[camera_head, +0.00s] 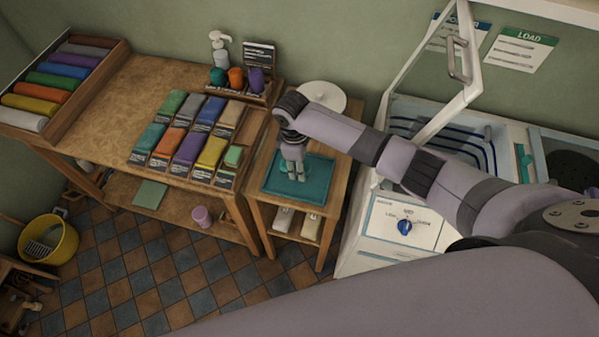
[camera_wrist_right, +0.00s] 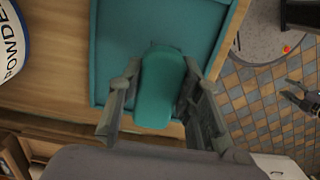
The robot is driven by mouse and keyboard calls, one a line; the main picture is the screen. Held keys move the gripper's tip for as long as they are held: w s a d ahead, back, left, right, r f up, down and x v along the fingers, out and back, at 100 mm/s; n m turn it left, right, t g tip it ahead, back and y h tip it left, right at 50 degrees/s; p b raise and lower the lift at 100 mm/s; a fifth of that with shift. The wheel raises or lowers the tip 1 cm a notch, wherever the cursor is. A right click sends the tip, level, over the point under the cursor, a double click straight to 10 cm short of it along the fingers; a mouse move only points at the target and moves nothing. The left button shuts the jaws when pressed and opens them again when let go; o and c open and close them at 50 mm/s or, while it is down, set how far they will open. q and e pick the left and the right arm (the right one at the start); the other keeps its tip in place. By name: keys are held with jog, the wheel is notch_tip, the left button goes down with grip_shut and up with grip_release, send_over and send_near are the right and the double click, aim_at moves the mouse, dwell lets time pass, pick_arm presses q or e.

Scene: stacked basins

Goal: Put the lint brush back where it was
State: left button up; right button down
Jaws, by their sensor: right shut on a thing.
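My right gripper (camera_head: 293,172) points down over the teal tray (camera_head: 318,176) on the small wooden stand. In the right wrist view its fingers (camera_wrist_right: 150,105) are shut on the sides of a rounded green thing, which looks like the lint brush (camera_wrist_right: 160,90). The brush is over the tray's edge in that view; I cannot tell whether it touches the tray. In the head view the gripper mostly hides it. A dark claw at the wrist view's right edge may be my left gripper (camera_wrist_right: 303,98); its opening is unclear.
A white-lidded tub (camera_head: 322,94) stands behind the tray. The white washer (camera_head: 390,222) with raised lid is right of the stand. A yellow bucket (camera_head: 62,243) stands on the tiled floor.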

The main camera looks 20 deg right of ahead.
notch_tip(320, 180, down, 2)
jog(key=shift+f+b, duration=0.15)
jog(key=shift+b, duration=0.6)
pick_arm(q)
notch_tip(320, 180, down, 2)
jog(key=shift+f, duration=0.15)
jog(key=shift+a, duration=0.1)
pick_arm(e)
jog(key=shift+f, duration=0.1)
jog(key=c, duration=1.2)
grip_release()
jog(key=shift+o, duration=0.2)
pick_arm(q)
jog(key=shift+f+b, duration=0.4)
jog(key=shift+f, duration=0.15)
pick_arm(e)
jog(key=r, duration=1.2)
jog(key=shift+w+a+r, duration=0.2)
jog(key=shift+w+a, duration=0.05)
jog(key=shift+a, duration=0.15)
